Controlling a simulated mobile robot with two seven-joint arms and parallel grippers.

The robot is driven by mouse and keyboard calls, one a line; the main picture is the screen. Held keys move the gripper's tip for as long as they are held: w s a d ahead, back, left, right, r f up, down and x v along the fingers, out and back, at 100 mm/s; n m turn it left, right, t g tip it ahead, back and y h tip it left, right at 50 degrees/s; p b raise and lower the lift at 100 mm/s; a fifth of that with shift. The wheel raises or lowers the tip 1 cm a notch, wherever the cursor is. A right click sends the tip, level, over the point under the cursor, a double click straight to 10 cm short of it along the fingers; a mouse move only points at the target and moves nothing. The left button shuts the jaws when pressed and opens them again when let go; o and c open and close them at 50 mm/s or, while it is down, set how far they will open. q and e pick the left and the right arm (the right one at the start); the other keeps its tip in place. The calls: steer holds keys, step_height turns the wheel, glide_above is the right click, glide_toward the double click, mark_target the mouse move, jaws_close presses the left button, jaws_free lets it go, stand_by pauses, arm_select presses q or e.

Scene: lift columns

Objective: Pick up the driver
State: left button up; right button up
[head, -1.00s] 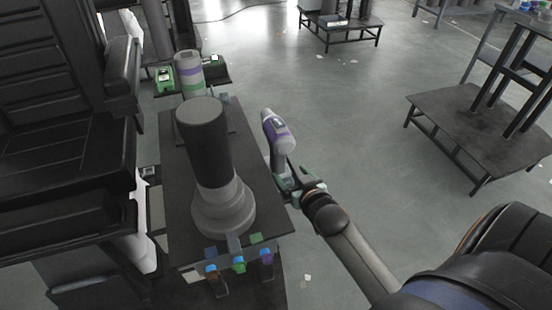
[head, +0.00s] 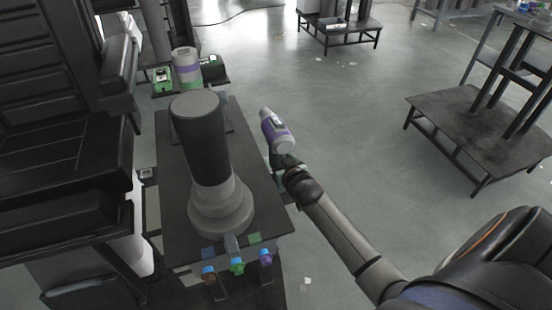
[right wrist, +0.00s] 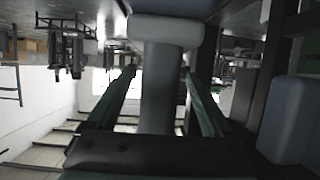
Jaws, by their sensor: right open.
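The driver (head: 276,130) has a grey and purple body and stands upright at the right edge of the dark bench, beside the lift column. My right gripper (head: 281,160) is at its lower part and hides most of the handle in the head view. In the right wrist view the driver's grey handle (right wrist: 161,88) runs between the two green-lined fingers of my right gripper (right wrist: 160,76). The fingers are open, with a gap visible on both sides of the handle. My left gripper is not in view.
A dark lift column with a grey stepped base (head: 221,208) stands on the bench (head: 178,150), left of the driver. Coloured connectors (head: 237,266) line the bench's front edge. A black seat (head: 60,150) is at left. Open floor lies right of the driver, before a low dark platform (head: 460,125).

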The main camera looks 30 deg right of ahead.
steer(key=shift+c, duration=0.3)
jaws_close()
stand_by(0.4)
stand_by(0.6)
steer(key=shift+w+r, duration=0.1)
steer(key=shift+r, duration=0.15)
